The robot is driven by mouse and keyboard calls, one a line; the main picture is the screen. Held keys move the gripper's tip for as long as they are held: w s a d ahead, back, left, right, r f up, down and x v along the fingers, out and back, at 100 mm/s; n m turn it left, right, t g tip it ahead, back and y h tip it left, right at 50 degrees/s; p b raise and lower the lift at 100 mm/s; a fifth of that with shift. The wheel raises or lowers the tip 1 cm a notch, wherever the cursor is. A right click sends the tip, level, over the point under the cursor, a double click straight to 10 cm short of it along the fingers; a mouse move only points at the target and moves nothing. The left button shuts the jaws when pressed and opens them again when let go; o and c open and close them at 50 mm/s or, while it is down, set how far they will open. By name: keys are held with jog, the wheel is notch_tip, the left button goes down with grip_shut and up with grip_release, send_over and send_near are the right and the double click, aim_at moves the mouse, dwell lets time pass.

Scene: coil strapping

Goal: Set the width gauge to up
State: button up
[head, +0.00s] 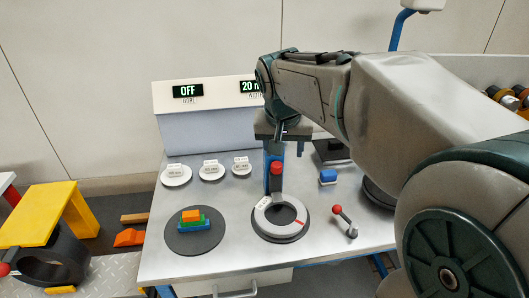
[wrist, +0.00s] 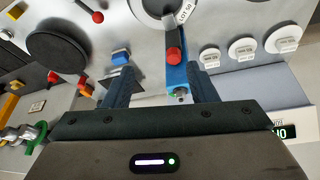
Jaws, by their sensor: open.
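A blue upright piece with a red knob (head: 276,168) stands behind the grey ring on the table. It looks like the width gauge, but I can read no label on it. In the wrist view its red knob (wrist: 174,55) and blue bar (wrist: 177,78) show in front of my gripper (wrist: 160,85), nearer the right finger. My gripper (head: 280,140) is open above and behind the blue piece, with nothing held. Its fingertips are partly hidden in the head view. I cannot tell whether a finger touches the blue bar.
The grey ring (head: 281,218) lies in front. A small red-knobbed lever (head: 345,221) and a blue block (head: 328,177) are at the right. Stacked coloured blocks (head: 191,219) sit on a dark disc at the left. White discs (head: 176,175) and a display box (head: 205,130) stand behind.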

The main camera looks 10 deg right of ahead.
jog(key=m+b, duration=0.1)
jog(key=b, duration=0.1)
send_near(276, 165)
jog(key=shift+m, duration=0.3)
jog(key=x, duration=0.9)
jog(key=shift+b, duration=0.3)
